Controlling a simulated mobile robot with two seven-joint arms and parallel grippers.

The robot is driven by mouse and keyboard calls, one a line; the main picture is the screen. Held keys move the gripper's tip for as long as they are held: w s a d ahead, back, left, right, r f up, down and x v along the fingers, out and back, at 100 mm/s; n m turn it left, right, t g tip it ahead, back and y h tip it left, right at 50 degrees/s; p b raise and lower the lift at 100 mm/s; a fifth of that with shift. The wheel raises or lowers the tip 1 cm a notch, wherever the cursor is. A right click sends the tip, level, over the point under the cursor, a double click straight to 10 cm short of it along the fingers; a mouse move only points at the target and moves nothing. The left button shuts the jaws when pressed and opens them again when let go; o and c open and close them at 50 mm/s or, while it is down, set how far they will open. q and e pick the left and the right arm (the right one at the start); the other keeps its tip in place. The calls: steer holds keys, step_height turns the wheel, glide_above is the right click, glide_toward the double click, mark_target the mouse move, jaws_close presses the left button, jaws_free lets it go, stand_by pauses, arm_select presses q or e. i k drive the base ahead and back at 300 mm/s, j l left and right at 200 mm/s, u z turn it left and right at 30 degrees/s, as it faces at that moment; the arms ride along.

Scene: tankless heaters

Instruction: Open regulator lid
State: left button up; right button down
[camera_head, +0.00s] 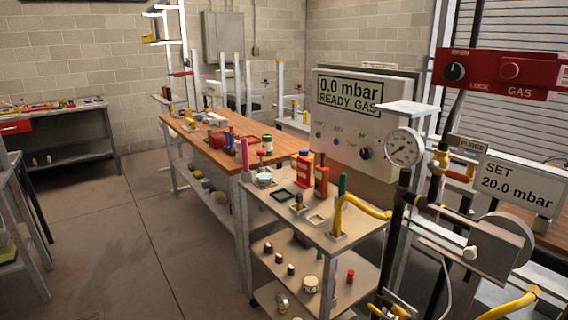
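A grey, rounded housing (492,243) that looks like the regulator stands at the right on the pipework, below the white sign (520,190) reading "SET 20.0 mbar". A small pale round knob or cap (470,252) sits on its front. I cannot tell which part is the lid, or whether it is open. A round pressure gauge (403,147) is up and to the left of the housing. A brass fitting (440,160) is on the pipe between them. I can make out neither of my grippers in this view.
A display panel (350,95) reads "0.0 mbar READY GAS". A red gas panel (510,72) hangs above right. A cart (290,215) with bottles and a yellow hose (362,206) stands left of the pipework. A long wooden bench (215,158) is behind. Floor at left is clear.

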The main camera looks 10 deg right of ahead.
mark_target(492, 257)
steer(key=z, duration=1.7)
